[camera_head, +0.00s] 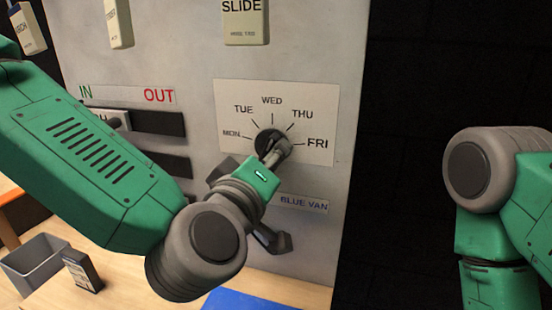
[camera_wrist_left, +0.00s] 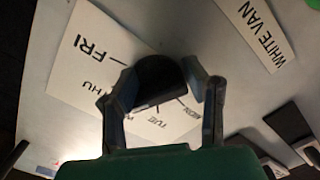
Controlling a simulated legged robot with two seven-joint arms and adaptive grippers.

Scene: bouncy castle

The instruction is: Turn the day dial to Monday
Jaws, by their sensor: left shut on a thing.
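The black round day dial (camera_head: 265,141) is on a white card (camera_head: 232,98) on the upright grey panel. The card reads MON, TUE, WED, THU and FRI in an arc around the dial. My left gripper (camera_head: 275,152) reaches up to the dial from below and covers part of it. In the left wrist view the dial (camera_wrist_left: 158,80) sits between the two fingers of my left gripper (camera_wrist_left: 160,92), which are shut on it. Which day the dial points to cannot be told. Only links of my right arm show; its gripper is out of view.
A BLUE VAN label (camera_head: 304,204) is below the card. IN and OUT slots (camera_head: 158,123) are left of it, and tags such as SLIDE (camera_head: 245,22) hang above. A grey bin (camera_head: 35,262) and a dark box (camera_head: 82,270) stand at lower left.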

